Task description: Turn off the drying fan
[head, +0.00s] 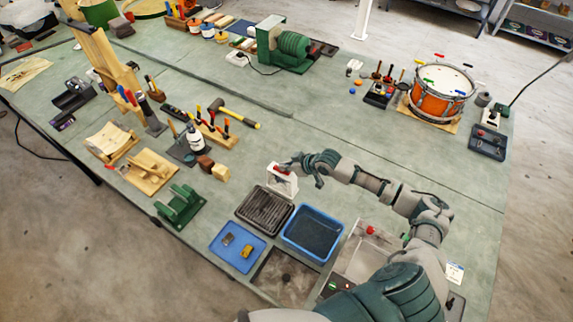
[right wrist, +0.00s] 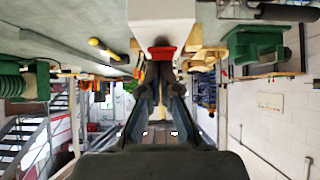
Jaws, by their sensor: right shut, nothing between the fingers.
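A white upright housing (head: 283,183) with a red switch (head: 281,169) stands behind a dark ribbed grille unit (head: 265,209) in the head view. I cannot tell for sure that this is the drying fan. My right gripper (head: 292,165) is shut and empty, with its fingertips at the red switch. In the right wrist view the white housing (right wrist: 161,22) hangs from the top, the picture being upside down. The red switch (right wrist: 162,52) shows just past the fingertips (right wrist: 159,72); contact is unclear. My left gripper is not in view.
A blue tray (head: 313,234) and a blue mat (head: 238,247) with small parts lie near the grille. An orange drum (head: 440,95) stands at the back right.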

